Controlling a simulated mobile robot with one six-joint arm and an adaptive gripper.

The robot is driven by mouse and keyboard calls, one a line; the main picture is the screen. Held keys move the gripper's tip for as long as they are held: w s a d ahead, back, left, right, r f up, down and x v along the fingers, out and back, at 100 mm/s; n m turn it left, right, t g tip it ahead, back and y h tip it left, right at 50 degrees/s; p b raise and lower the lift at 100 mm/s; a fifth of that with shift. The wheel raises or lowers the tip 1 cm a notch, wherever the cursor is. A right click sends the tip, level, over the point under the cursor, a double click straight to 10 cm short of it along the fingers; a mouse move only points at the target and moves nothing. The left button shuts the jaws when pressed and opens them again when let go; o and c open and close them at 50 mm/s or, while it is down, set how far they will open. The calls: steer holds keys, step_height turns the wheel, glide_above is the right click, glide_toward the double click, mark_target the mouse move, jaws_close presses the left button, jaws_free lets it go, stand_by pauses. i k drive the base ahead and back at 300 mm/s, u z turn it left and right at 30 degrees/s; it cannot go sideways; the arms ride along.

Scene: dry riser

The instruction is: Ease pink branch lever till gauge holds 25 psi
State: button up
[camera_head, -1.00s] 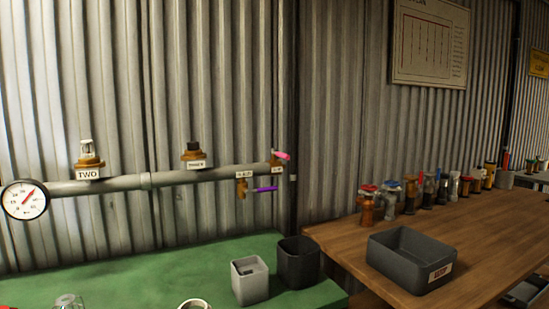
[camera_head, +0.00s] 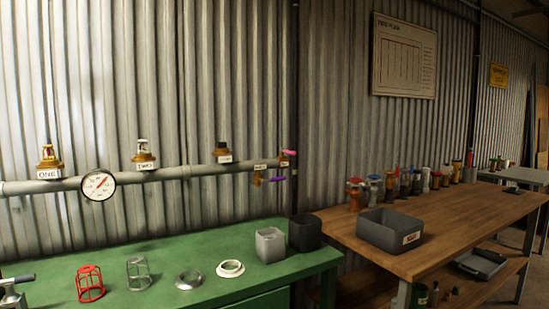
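The pink lever (camera_head: 289,153) sits at the right end of the grey pipe (camera_head: 190,171), on a brass fitting with a small white label. A purple lever (camera_head: 277,179) is just below and left of it, on another brass valve (camera_head: 257,178). The round white gauge (camera_head: 98,185) with a red needle is on the pipe at the left, between the fittings labelled ONE (camera_head: 49,164) and TWO (camera_head: 144,155). The needle points up and right; its reading is too small to tell.
The green bench (camera_head: 150,258) below holds a red cage (camera_head: 89,284), a grey cage (camera_head: 138,273), two rings, a grey cup (camera_head: 270,245) and a black cup (camera_head: 304,233). A wooden table (camera_head: 450,215) at right holds a grey bin (camera_head: 389,231) and several fittings.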

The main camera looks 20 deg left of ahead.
mark_target(288, 152)
steer(key=k, duration=1.05)
steer(key=u, duration=1.05)
steer(key=i, duration=1)
steer(key=z, duration=0.05)
